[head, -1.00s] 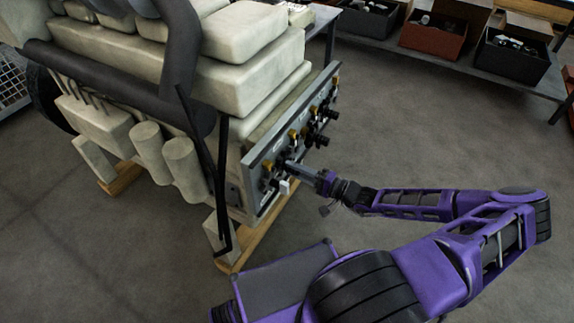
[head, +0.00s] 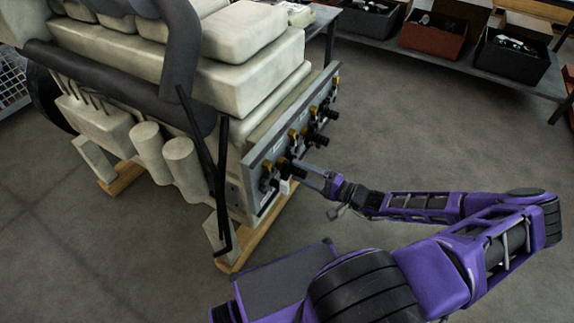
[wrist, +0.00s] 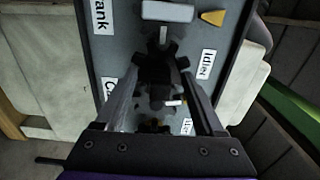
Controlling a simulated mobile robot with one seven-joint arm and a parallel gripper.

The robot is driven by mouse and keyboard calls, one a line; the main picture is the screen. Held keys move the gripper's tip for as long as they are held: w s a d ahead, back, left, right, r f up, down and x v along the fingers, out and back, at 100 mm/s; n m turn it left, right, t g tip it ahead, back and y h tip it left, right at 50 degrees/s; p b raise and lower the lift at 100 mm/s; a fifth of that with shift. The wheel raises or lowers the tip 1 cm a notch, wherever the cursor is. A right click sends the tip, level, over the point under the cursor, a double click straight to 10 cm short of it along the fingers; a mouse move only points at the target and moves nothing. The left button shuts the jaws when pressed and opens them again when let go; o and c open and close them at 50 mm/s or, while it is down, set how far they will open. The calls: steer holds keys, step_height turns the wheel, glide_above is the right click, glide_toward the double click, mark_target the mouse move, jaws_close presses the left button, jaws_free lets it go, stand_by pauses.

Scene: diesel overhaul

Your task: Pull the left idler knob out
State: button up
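The grey panel (head: 249,165) on the side of the engine carries several black knobs and yellow pointers. In the wrist view, a black lobed knob (wrist: 160,68) sits beside a label reading "Idler" (wrist: 208,63). My gripper (wrist: 160,84) is open, with one finger on each side of this knob's line and gaps showing on both sides. In the head view my gripper (head: 300,167) points at the near end of the panel, close to the dark knob (head: 282,166). I cannot tell how far the knob stands out. Parts behind it are dark and unclear.
Further black knobs (head: 318,140) stand out along the panel towards its far end. A white block (wrist: 167,11) and a yellow pointer (wrist: 213,17) are near the knob. Black bars (head: 222,185) stand left of the panel.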

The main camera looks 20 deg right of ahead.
steer(key=o, duration=0.3)
steer(key=v, duration=0.7)
stand_by(0.3)
